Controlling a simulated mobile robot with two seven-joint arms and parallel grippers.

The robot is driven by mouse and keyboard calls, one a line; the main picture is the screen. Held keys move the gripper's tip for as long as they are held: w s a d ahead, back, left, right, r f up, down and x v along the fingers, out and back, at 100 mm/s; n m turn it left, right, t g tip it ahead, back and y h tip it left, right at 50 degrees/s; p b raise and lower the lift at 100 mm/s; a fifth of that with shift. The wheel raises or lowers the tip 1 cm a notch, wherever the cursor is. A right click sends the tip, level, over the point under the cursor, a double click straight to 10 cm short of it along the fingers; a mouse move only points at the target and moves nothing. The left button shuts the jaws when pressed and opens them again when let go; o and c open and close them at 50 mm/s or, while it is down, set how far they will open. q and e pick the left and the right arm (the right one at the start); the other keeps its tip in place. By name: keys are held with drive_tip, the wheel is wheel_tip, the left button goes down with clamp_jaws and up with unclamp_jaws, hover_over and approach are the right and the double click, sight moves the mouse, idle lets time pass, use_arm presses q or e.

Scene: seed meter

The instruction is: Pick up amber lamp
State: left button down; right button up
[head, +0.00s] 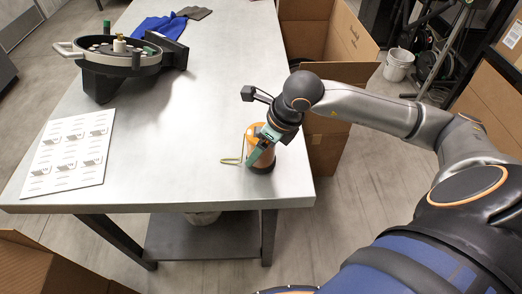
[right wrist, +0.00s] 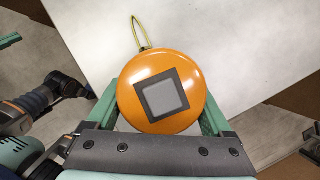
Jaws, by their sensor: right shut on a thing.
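The amber lamp (head: 264,165) stands upright near the front right corner of the table in the head view, with a thin yellow-green handle or wire loop (head: 232,160) on its left. In the right wrist view the lamp (right wrist: 182,68) shows from above as a round orange top with a grey square panel. My right gripper (head: 262,148) is shut on the lamp, with its green fingers on either side of it. The right wrist view also shows my right gripper (right wrist: 168,112) around the lamp. My left gripper is not in the head view.
The grey table (head: 190,120) has free room in its middle. A white card (head: 72,153) with several small pieces lies at the left. A round dark device (head: 118,55) stands at the far left, beside blue cloth (head: 160,25) and grey gloves (head: 193,12). Cardboard boxes (head: 327,140) stand beside the table.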

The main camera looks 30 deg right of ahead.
drive_tip(key=shift+r, duration=0.15)
